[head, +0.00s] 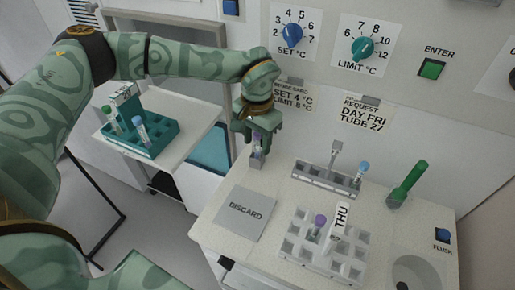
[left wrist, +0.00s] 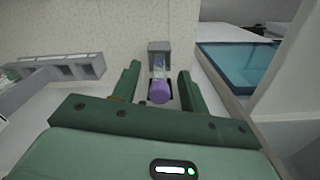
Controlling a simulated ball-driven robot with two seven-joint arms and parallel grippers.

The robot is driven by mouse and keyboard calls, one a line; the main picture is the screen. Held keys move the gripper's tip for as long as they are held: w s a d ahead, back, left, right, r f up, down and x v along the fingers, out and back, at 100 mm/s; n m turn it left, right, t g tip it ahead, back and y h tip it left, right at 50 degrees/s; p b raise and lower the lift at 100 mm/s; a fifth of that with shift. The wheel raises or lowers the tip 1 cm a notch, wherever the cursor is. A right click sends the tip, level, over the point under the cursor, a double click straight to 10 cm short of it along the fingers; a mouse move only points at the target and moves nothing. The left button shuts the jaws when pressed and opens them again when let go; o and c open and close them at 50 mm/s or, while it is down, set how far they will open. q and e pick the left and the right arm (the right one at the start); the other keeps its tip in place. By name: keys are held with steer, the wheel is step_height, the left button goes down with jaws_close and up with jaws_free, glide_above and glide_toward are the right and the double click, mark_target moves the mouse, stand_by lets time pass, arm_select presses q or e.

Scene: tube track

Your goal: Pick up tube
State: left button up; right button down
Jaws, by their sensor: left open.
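A tube with a purple cap (left wrist: 159,92) stands in a small grey single holder (left wrist: 159,46) on the white counter. In the head view this tube (head: 257,149) is partly hidden under my left gripper. My left gripper (head: 258,136) points down over it and is open. In the left wrist view the cap lies between the two green fingers, with a gap on each side. Another purple-capped tube (head: 319,222) stands in the grey rack marked THU (head: 290,245). A blue-capped tube (head: 362,170) is at the right end of a narrow grey rack (head: 320,178). My right gripper is not in view.
A grey DISCARD pad (head: 246,212) lies in front of the holder. A teal rack (head: 157,145) with tubes is on a side table. A panel with dials rises behind.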

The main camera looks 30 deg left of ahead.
arm_select(q)
steer(key=c, duration=0.9)
steer(key=shift+r, duration=0.15)
steer(key=shift+r, duration=0.25)
step_height(320, 180, up, 2)
steer(key=shift+r+p, duration=0.2)
steer(key=shift+p, duration=0.25)
steer(key=s+a+r+p, duration=0.1)
steer(key=s+r, duration=0.2)
steer(key=s, duration=0.1)
steer(key=s+a+r+p, duration=0.1)
steer(key=s+a+r, duration=0.1)
steer(key=s+r, duration=0.1)
steer(key=s+a+r+p, duration=0.1)
steer(key=s+a+r, duration=0.1)
steer(key=s+r, duration=0.2)
steer(key=shift+s+p, duration=0.3)
steer(key=shift+s, duration=0.8)
steer(key=shift+f, duration=0.1)
